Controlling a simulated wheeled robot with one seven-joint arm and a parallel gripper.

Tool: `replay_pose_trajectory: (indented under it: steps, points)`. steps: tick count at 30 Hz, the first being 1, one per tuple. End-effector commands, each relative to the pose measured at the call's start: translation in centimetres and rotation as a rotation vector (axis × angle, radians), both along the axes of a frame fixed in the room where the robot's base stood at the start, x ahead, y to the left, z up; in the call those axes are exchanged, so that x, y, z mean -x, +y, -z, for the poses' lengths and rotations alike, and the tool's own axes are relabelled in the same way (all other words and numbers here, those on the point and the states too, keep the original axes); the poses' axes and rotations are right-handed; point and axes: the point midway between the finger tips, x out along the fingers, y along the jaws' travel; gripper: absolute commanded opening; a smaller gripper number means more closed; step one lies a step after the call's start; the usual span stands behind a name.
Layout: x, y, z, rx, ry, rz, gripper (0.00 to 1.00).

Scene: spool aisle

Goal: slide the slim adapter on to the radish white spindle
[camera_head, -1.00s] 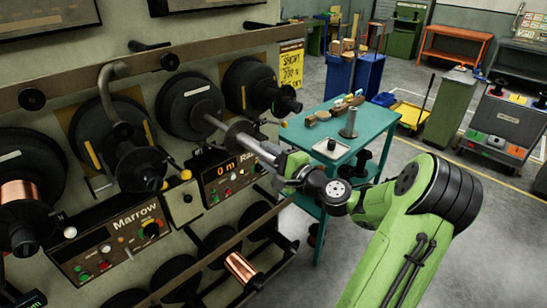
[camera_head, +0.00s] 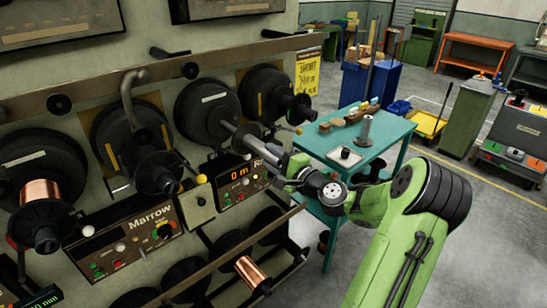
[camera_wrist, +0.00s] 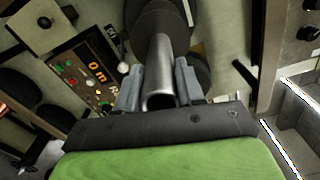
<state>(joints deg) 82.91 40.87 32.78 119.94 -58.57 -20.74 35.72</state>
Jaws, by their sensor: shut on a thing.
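My gripper (camera_head: 272,154) is beside the wall rack, its two grey fingers on either side of a bright metal tube. I take this tube for the slim adapter (camera_head: 257,146). In the wrist view my gripper (camera_wrist: 158,85) holds the tube (camera_wrist: 159,70), its near end open towards me. The tube points at the large black flange (camera_head: 207,108) with a white label, above the panel reading "0 m" and "R". A thin light rod, apparently the radish white spindle (camera_head: 229,127), runs out from that flange towards the tube. I cannot tell whether the tube is around it.
The Marrow panel (camera_head: 135,240) and its black spindle are to the left. Another black spool (camera_head: 268,95) is close on the right. A lower rail (camera_head: 235,245) runs beneath. A teal table (camera_head: 395,135) with a tray and small parts stands behind my arm.

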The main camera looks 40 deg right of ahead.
Motion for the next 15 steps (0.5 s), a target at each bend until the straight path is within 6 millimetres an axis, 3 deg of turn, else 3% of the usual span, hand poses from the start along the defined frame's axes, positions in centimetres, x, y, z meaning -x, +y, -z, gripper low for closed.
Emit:
replay_pose_trajectory:
  steps: [9, 15]
  points:
    - [-0.1, 0.1, -0.1, 0.000, -0.003, -0.001, 0.00]
    - [-1.5, 0.1, -0.2, 0.000, -0.004, -0.002, 0.00]
